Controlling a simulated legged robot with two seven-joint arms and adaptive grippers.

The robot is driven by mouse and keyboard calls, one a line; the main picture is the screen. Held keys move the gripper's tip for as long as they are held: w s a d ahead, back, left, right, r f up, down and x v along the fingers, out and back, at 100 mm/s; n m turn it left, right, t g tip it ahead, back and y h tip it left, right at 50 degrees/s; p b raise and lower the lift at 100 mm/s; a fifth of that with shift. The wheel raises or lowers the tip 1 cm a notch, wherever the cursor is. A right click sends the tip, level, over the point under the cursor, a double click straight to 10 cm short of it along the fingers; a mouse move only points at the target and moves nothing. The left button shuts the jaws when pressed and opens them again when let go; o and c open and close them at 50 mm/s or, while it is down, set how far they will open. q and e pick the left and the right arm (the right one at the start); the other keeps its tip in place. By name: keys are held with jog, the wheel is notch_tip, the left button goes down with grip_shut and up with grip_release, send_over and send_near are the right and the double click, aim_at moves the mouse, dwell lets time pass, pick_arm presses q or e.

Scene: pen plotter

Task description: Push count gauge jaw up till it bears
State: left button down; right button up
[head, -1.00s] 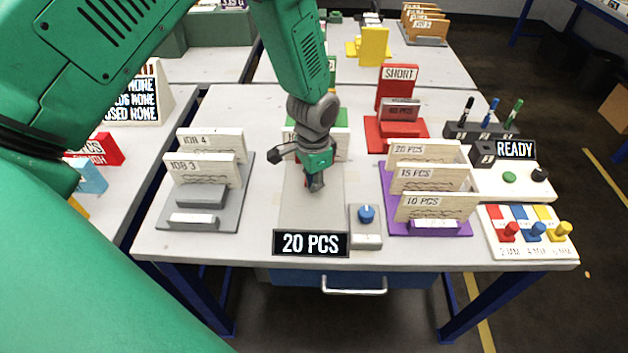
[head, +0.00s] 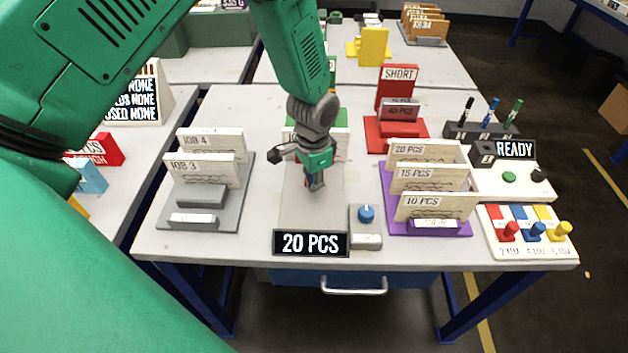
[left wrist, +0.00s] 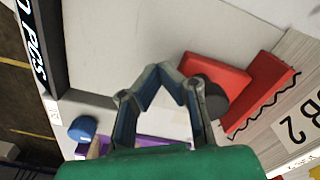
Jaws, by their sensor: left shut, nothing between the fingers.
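The count gauge is a grey plate (head: 312,212) with a "20 PCS" display (head: 310,243) at its front edge. A red block with a dark round part, which appears to be the gauge jaw (left wrist: 225,75), shows in the left wrist view; in the head view it is mostly hidden by my gripper. My left gripper (head: 314,186) points down over the plate, shut and empty. In the left wrist view its fingertips (left wrist: 166,72) meet just beside the red block; I cannot tell whether they touch it. A white "JOB 2" card (left wrist: 290,110) stands beyond the block.
A blue knob (head: 366,213) on a grey box stands right of the plate. A grey rack (head: 172,214) with job cards is at left. A purple rack (head: 388,224) with piece-count cards is at right. A red "SHORT" stand (head: 372,135) is behind.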

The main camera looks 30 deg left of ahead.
pick_arm(q)
jog(key=shift+w+r, duration=0.15)
notch_tip(320, 180, up, 9)
jog(key=p, duration=0.7)
jog(key=shift+p, duration=0.4)
